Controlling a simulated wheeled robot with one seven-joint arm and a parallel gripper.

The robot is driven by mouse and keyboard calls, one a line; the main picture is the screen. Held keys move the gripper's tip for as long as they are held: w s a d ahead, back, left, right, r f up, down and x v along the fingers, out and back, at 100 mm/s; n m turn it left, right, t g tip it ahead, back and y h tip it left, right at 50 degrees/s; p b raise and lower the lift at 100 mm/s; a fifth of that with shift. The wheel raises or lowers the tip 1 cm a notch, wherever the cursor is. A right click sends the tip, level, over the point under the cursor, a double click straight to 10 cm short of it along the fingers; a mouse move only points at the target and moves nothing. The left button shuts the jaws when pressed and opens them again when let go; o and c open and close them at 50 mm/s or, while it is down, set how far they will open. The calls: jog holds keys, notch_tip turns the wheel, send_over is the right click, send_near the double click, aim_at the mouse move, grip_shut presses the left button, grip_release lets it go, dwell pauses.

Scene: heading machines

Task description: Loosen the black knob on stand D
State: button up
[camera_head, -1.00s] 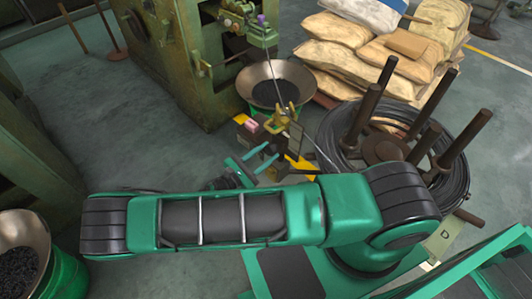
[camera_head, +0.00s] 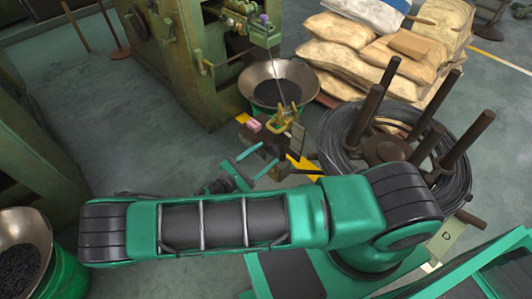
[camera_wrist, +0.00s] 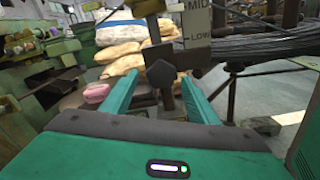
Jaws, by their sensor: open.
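The black knob (camera_wrist: 161,73) shows in the wrist view as a dark, many-sided head on a short stem. It is in line with the gap between the fingers of my gripper (camera_wrist: 160,88). The fingers are open and I see no contact; how deep the knob sits between them I cannot tell. A plate marked MID and LOW (camera_wrist: 198,22) is just above it to the right. In the head view my gripper (camera_head: 269,153) is left of the wire-coil stand, whose plate (camera_head: 444,240) reads D. The knob is not clear there.
A wire coil (camera_head: 340,145) with several upright brown posts (camera_head: 425,147) fills the right. A bowl (camera_head: 280,86) of dark pieces stands by the green machine (camera_head: 185,60) behind. Stacked sacks (camera_head: 330,60) lie at the back. A pink block (camera_head: 253,125) is near my fingers.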

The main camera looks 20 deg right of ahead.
jog(key=v, duration=0.8)
jog(key=shift+a, duration=0.35)
jog(key=shift+s, duration=0.15)
